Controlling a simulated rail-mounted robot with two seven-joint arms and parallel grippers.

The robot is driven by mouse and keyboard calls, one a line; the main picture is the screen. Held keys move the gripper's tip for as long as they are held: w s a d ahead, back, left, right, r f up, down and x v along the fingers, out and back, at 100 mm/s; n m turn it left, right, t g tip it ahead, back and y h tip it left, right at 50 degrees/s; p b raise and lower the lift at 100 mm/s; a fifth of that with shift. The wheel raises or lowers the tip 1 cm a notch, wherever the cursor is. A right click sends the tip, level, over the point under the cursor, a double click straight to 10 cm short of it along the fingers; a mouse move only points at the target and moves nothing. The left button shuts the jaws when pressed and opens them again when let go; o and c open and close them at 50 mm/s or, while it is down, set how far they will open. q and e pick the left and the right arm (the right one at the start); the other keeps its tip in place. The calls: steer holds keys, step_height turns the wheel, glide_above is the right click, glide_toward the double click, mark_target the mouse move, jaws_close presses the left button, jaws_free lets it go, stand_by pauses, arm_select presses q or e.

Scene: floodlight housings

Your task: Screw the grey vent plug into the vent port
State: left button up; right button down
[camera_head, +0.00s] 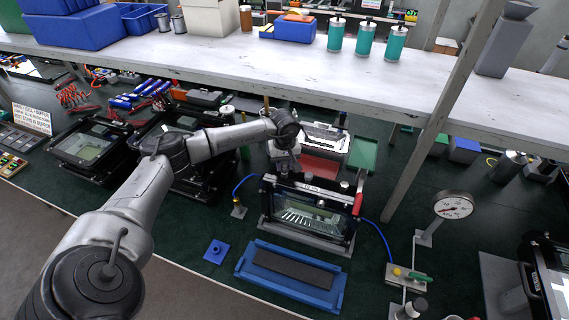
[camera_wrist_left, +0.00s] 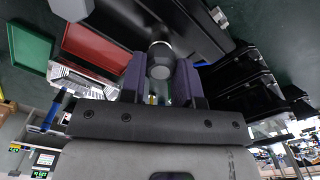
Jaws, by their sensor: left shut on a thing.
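The floodlight housing (camera_head: 310,210) is black with a glass front and stands upright in a grey cradle in the middle of the bench. My left gripper (camera_head: 288,172) is at the top left of the housing, seen small and partly hidden by its own wrist. In the left wrist view its two dark fingers (camera_wrist_left: 160,78) are shut on the grey vent plug (camera_wrist_left: 160,60), whose round grey end shows between them. The dark housing body (camera_wrist_left: 190,22) lies just beyond the plug. The vent port is hidden, so I cannot tell whether the plug is in it. My right gripper is not in view.
A blue tray (camera_head: 290,278) with a dark pad lies in front of the housing. A red-handled clamp (camera_head: 358,195) is at its right side. A pressure gauge (camera_head: 453,206) stands to the right. Red (camera_wrist_left: 92,48) and green (camera_wrist_left: 30,52) trays lie behind. A shelf post (camera_head: 430,125) rises at the right.

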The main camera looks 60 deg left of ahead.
mark_target(285, 165)
arm_select(q)
steer(key=shift+f, duration=0.15)
steer(key=o, duration=0.8)
steer(key=shift+o, duration=0.9)
step_height(285, 165, up, 14)
steer(key=b, duration=0.1)
steer(key=shift+f, duration=0.1)
